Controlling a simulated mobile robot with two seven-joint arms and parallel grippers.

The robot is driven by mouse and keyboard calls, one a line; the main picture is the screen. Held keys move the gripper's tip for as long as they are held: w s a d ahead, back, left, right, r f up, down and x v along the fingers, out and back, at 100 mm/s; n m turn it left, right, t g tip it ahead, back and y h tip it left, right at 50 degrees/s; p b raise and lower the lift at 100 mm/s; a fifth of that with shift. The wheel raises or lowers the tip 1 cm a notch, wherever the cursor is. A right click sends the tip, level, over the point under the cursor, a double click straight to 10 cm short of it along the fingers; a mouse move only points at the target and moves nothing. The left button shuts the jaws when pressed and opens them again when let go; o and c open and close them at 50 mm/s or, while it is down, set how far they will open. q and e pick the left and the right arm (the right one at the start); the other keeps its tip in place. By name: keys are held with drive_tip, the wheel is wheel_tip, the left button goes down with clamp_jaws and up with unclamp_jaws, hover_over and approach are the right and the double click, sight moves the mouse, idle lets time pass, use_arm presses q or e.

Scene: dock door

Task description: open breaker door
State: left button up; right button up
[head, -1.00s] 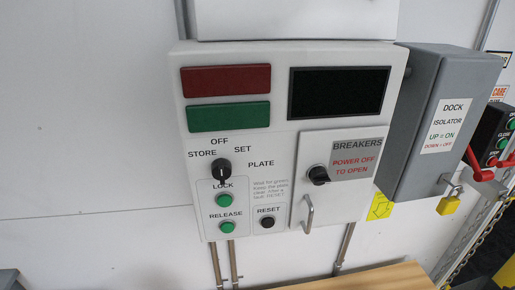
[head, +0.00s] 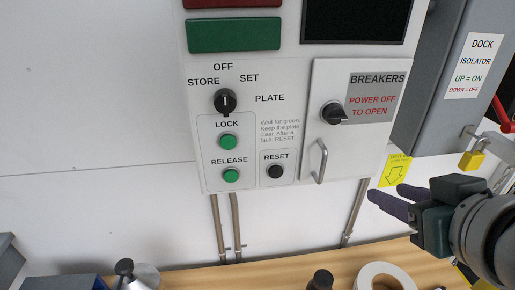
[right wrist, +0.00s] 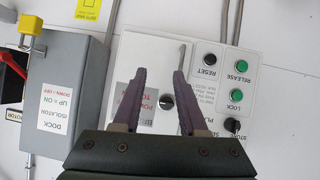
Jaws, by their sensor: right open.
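The breaker door (head: 352,150) is a white panel at the lower right of the control box, lying flush and closed. It has a metal bar handle (head: 321,161) on its left side, a black knob (head: 334,113) and a label reading "POWER OFF TO OPEN". My right gripper (head: 385,192) is open and empty, below and right of the door in the head view. In the upside-down right wrist view, its fingers (right wrist: 159,73) point toward the door (right wrist: 149,52), with the handle (right wrist: 182,56) near one fingertip; contact cannot be told. My left gripper is not in view.
The grey dock isolator box (head: 436,85) with a yellow padlock (head: 471,160) stands right of the door. Conduits (head: 226,225) run below the control box. A wooden bench (head: 270,276) below holds a tape roll (head: 384,277) and other items. The wall at left is clear.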

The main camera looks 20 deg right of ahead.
sight(324, 168)
drive_tip(key=w+f+t+y+b, duration=0.1)
drive_tip(key=w+f+t+b, duration=0.1)
drive_tip(key=w, duration=0.2)
drive_tip(key=w+f+n+t+y+b, duration=0.1)
drive_tip(key=w+f+t+b, duration=0.1)
drive_tip(key=w, duration=0.2)
drive_tip(key=w+f+t+y+b, duration=0.1)
drive_tip(key=w+t+b, duration=0.1)
drive_tip(key=w, duration=0.2)
drive_tip(key=shift+a+f+n+t+b, duration=0.35)
drive_tip(key=shift+f+n+t, duration=0.05)
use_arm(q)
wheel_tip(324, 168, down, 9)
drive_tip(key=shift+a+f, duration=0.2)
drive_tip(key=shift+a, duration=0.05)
use_arm(e)
drive_tip(key=shift+w, duration=0.7)
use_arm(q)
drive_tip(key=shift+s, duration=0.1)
use_arm(e)
drive_tip(key=shift+c, duration=0.2)
drive_tip(key=c, duration=0.5)
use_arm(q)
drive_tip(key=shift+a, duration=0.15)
use_arm(e)
clamp_jaws()
